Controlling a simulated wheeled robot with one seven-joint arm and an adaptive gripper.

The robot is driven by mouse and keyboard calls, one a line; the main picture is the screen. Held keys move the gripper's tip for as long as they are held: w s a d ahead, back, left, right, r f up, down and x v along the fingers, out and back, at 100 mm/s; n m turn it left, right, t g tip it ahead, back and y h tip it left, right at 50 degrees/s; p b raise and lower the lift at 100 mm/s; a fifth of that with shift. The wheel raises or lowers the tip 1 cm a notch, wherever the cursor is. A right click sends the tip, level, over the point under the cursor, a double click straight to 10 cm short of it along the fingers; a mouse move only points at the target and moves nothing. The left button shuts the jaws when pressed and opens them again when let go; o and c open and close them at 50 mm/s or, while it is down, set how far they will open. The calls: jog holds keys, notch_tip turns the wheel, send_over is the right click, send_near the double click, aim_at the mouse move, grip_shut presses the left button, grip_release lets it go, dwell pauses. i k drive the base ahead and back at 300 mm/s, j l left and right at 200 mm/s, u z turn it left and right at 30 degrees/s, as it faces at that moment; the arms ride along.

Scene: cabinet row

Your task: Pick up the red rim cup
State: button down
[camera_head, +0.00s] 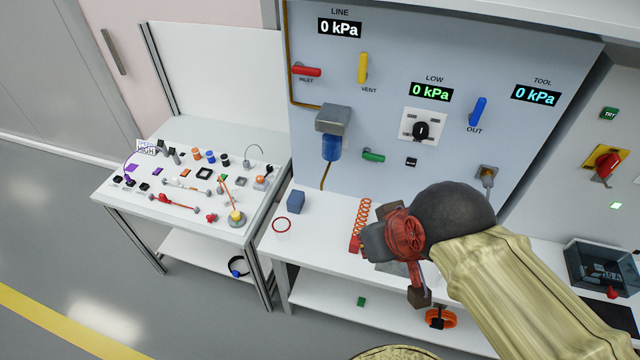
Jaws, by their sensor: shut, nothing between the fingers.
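My gripper (419,298) hangs at the front edge of the bench, well to the right of the cup. Its dark fingers are shut and empty, pointing down. The red wrist part and the arm hide some of the bench behind them.
A blue block (296,201) stands just behind the cup. A red coil on a red base (356,243) stands between cup and gripper. The gauge panel (385,150) rises behind the bench. A table with many small parts (125,200) stands left. An orange ring (440,318) lies on the lower shelf.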

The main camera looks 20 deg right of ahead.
aim_at(281, 225)
jog(key=j+z, duration=0.1)
jog(key=z, duration=0.85)
jog(key=k+j+z, duration=0.15)
jog(key=j+z, duration=0.25)
jog(key=k+j+z, duration=0.25)
jog(key=j+z, duration=0.15)
jog(key=k+j+z, duration=0.25)
jog(key=j+z, duration=0.15)
jog(key=k+j, duration=0.5)
jog(key=j, duration=0.1)
